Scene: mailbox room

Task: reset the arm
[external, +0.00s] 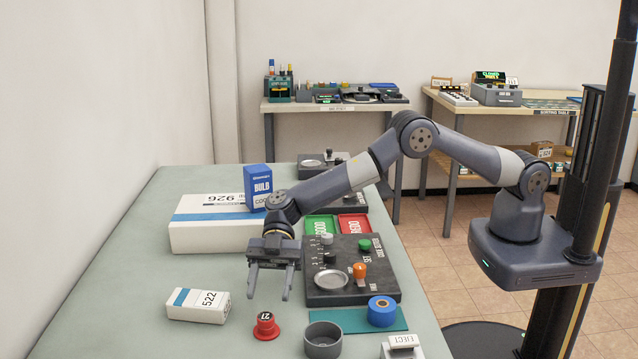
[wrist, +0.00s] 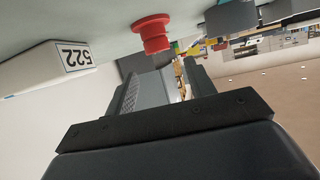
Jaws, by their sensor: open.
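My gripper (external: 269,283) hangs from the arm over the green table (external: 130,262), pointing down with its two fingers apart. It is open with nothing between the fingers. In the external view it is between the white box marked 522 (external: 199,305) on the left and the dark control panel (external: 325,296) on the right. A red spool marked 27 (external: 266,326) stands in front of it. In the wrist view the fingers (wrist: 165,92) are apart, with the red spool (wrist: 152,32) beyond them and the 522 box (wrist: 45,70) to the left.
A large white box marked 926 (external: 205,238) and a blue bulb box (external: 259,180) stand behind my gripper. Green and red trays (external: 353,224) lie behind the panel. A blue roll (external: 381,311), a grey cup (external: 323,341) and an eject block (external: 402,346) are at the front right.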

